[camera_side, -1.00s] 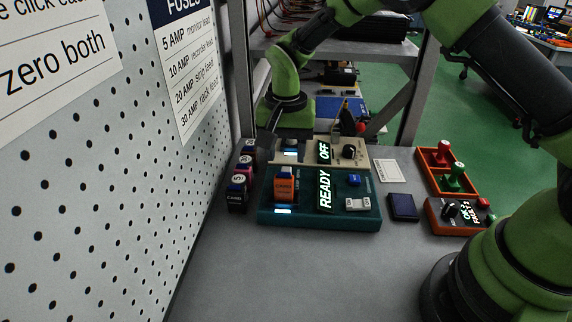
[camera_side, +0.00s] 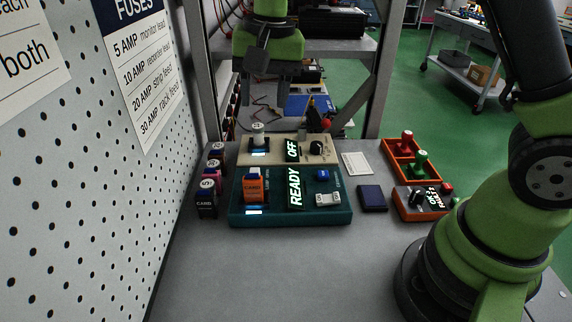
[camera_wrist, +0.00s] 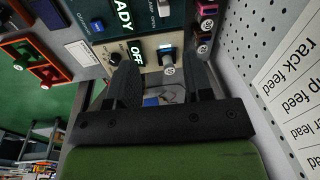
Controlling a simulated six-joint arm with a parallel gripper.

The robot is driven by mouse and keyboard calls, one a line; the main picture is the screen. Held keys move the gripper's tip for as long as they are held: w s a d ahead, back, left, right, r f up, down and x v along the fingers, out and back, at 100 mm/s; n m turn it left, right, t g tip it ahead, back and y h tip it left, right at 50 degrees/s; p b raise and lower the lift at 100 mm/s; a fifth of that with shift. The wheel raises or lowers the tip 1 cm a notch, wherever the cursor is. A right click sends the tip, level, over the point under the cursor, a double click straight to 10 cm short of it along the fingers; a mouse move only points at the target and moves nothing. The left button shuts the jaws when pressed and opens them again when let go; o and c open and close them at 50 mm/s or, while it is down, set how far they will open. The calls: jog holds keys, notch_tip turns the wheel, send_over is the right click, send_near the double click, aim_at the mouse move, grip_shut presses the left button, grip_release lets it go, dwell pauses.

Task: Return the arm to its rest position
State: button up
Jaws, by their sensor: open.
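My gripper (camera_side: 264,92) hangs in the air above and behind the beige OFF unit (camera_side: 275,154), apart from it. In the wrist view my gripper (camera_wrist: 158,68) has its two dark fingers spread, with nothing held between them. A white-capped piece (camera_side: 258,134) stands upright in the lit slot of the beige unit, and it also shows in the wrist view (camera_wrist: 168,66) beyond the fingers. In front of the beige unit is the teal READY unit (camera_side: 240,213), with an orange card piece (camera_side: 253,188) standing in its slot.
Several numbered card pieces (camera_side: 207,201) stand in a row at the left, beside the pegboard (camera_side: 120,220). A dark blue pad (camera_side: 372,198), an orange tray (camera_side: 391,161) with red and green knobbed pieces, and a small control box (camera_side: 420,204) lie right. The front bench is clear.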

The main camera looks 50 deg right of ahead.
jog(key=s+d+r+n+t+y, duration=0.1)
jog(key=s+d+r+n+t, duration=0.15)
jog(key=s+r, duration=0.7)
jog(key=s+n+t, duration=0.1)
jog(key=s+t, duration=0.2)
jog(key=s, duration=0.8)
jog(key=shift+s+f, duration=0.3)
jog(key=shift+f, duration=0.15)
